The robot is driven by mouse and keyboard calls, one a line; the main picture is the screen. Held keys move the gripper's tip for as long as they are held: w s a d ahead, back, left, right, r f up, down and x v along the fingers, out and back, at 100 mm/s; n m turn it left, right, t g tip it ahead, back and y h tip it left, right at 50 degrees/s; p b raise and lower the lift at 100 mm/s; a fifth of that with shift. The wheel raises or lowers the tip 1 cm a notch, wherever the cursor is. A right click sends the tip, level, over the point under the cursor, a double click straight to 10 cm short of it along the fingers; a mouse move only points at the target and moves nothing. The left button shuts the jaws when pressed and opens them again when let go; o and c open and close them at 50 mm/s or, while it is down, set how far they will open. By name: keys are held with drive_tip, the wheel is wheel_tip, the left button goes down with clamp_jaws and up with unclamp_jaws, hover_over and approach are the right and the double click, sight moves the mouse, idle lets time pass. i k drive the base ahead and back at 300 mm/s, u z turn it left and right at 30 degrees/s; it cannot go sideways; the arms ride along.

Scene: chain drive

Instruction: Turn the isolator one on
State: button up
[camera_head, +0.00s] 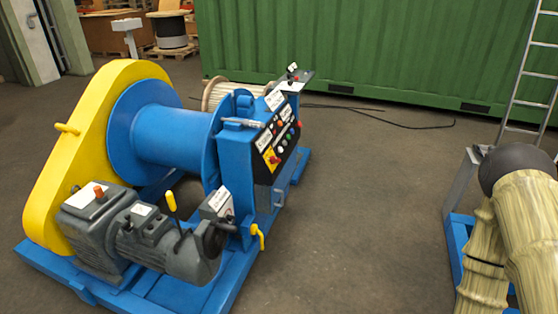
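The blue winch (170,135) with a yellow guard (85,150) stands on a blue base frame at the left. A black control panel (277,146) is tilted on the winch's right side, with several coloured buttons and labels. A red and yellow rotary switch (273,158), which looks like the isolator, sits at the panel's lower left. It is too small for me to tell its position, and its label is not readable. My gripper is not in view.
A grey motor (140,230) with a yellow lever (171,201) is at the winch's front. A blue frame (455,250) stands at the right, partly behind a tan tubular shape, perhaps my arm. A ladder (520,90) leans by the green container (370,45). Floor between is clear.

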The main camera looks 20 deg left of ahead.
sight(273, 159)
drive_tip(key=u, duration=0.7)
drive_tip(key=i, duration=0.85)
drive_tip(key=u, duration=0.45)
